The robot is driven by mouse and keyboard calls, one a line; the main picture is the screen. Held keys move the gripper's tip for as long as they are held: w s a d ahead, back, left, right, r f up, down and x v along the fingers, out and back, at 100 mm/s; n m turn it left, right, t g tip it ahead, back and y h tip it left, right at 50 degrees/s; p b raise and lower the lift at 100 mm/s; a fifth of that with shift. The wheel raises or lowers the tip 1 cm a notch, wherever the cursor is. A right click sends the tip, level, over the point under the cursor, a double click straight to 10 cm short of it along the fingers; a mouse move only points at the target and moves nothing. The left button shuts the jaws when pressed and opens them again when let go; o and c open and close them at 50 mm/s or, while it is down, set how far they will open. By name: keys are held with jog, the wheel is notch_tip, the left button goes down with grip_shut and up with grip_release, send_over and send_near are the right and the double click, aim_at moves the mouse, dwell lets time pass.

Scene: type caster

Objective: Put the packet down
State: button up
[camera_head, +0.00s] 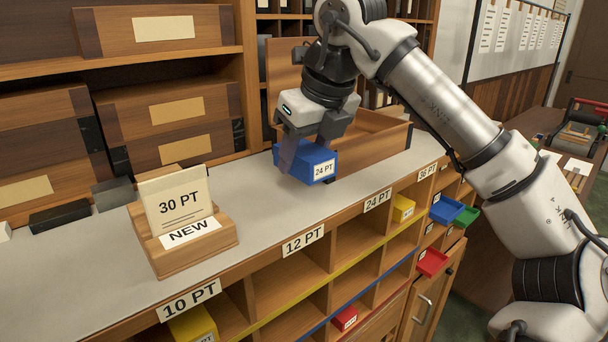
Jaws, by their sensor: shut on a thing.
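The packet is a blue box (318,167) with a white label reading 24 PT. My gripper (302,148) is shut on it from above. The packet is at the grey counter top (300,210), in front of an open wooden drawer or tray (375,148). I cannot tell whether its underside touches the counter. The finger on the left shows beside the packet; the other is mostly hidden.
A wooden stand (190,250) with a 30 PT card and a NEW label stands on the counter at left. Below the front edge are labelled cubbies, with a yellow packet (403,208) under 24 PT and a yellow packet (193,325) under 10 PT. The counter between stand and packet is clear.

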aim_at(304, 196)
jog(key=shift+f+p, duration=0.3)
jog(key=shift+f, duration=1.95)
jog(key=shift+f, duration=0.2)
jog(key=o, duration=1.2)
jog(key=shift+r, duration=0.15)
jog(key=b+v, duration=0.1)
jog(key=v, duration=1.1)
jog(key=shift+b, duration=0.35)
jog(key=shift+s, duration=0.1)
